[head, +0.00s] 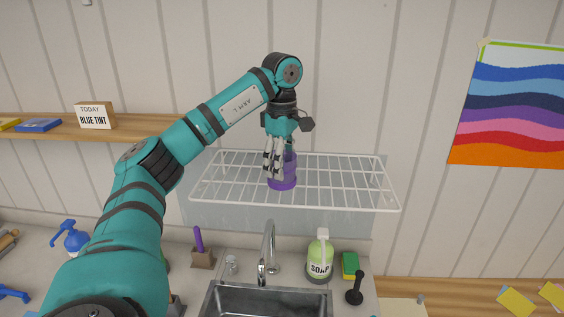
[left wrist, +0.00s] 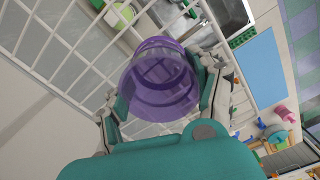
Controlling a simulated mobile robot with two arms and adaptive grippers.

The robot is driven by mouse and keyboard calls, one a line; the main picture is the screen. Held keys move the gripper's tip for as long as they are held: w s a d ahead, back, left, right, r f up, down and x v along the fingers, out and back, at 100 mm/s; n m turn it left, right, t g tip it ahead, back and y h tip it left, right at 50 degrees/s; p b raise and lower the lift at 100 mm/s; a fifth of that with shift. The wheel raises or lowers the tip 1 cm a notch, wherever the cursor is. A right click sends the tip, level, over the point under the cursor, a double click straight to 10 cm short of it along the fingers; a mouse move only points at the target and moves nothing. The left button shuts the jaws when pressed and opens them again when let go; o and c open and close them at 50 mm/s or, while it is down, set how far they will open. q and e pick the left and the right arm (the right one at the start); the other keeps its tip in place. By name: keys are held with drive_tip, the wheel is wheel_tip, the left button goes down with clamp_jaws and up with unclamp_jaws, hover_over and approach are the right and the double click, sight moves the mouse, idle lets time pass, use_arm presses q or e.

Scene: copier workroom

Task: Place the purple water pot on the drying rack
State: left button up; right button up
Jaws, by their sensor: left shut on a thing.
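The purple water pot (head: 283,182) is at the white wire drying rack (head: 340,197), which is fixed to the wall above the sink. My left gripper (head: 276,162) points down and is shut on the pot from above. In the left wrist view the pot (left wrist: 160,82) sits between the two fingers of my left gripper (left wrist: 165,90), upright and see-through, with rack wires around it. The pot looks at rack height; whether its base touches the wires I cannot tell. My right gripper is not in view.
Below the rack are a steel sink (head: 265,301), a faucet (head: 268,250), a green soap bottle (head: 319,258) and a sponge (head: 350,265). A wooden shelf (head: 150,128) is at the left. The rack's right part is empty.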

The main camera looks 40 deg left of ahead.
use_arm(q)
drive_tip(key=shift+d, duration=0.1)
drive_tip(key=o, duration=1.3)
drive_tip(key=shift+f, duration=0.15)
wheel_tip(320, 180, up, 12)
drive_tip(key=shift+s+r, duration=0.1)
drive_tip(key=shift+r, duration=0.15)
drive_tip(key=shift+f, duration=0.1)
